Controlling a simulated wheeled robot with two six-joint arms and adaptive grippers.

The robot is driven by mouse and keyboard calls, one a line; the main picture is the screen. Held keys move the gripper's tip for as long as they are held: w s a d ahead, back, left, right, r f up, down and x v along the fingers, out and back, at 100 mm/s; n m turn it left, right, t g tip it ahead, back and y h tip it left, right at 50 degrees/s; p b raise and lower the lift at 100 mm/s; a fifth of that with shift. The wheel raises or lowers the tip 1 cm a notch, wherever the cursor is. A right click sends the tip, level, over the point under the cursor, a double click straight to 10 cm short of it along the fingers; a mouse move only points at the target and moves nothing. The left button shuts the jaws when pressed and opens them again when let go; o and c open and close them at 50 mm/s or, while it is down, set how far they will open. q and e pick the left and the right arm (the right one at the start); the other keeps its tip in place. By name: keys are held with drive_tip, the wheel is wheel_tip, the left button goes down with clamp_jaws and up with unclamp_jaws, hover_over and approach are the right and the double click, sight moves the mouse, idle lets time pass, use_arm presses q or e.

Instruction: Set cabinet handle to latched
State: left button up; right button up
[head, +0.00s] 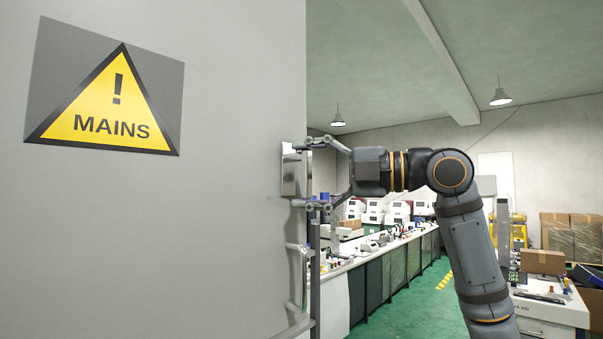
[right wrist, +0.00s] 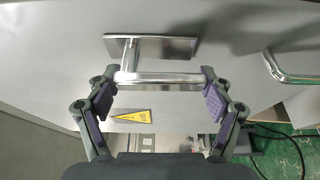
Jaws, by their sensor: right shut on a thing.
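The cabinet (head: 200,230) is a large grey panel filling the left of the head view. Its metal handle (head: 289,175) stands out near the panel's right edge. In the right wrist view, the handle's bar (right wrist: 160,79) runs across between my two fingers, in front of a flat metal plate (right wrist: 175,48). My right gripper (head: 303,173) is shut on the handle, one finger at each end of the bar; it also shows in the right wrist view (right wrist: 160,92). I cannot tell from these frames whether the handle is latched. My left gripper is not in view.
A fixed pull bar (head: 299,275) sits below the handle on the cabinet; it is to the right in the wrist view (right wrist: 292,70). A yellow MAINS sign (head: 110,100) is on the panel. A long workbench (head: 380,250) and green floor (head: 420,310) lie beyond.

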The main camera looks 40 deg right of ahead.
idle(0.4)
drive_tip(key=o, duration=1.6)
drive_tip(key=shift+r, duration=0.1)
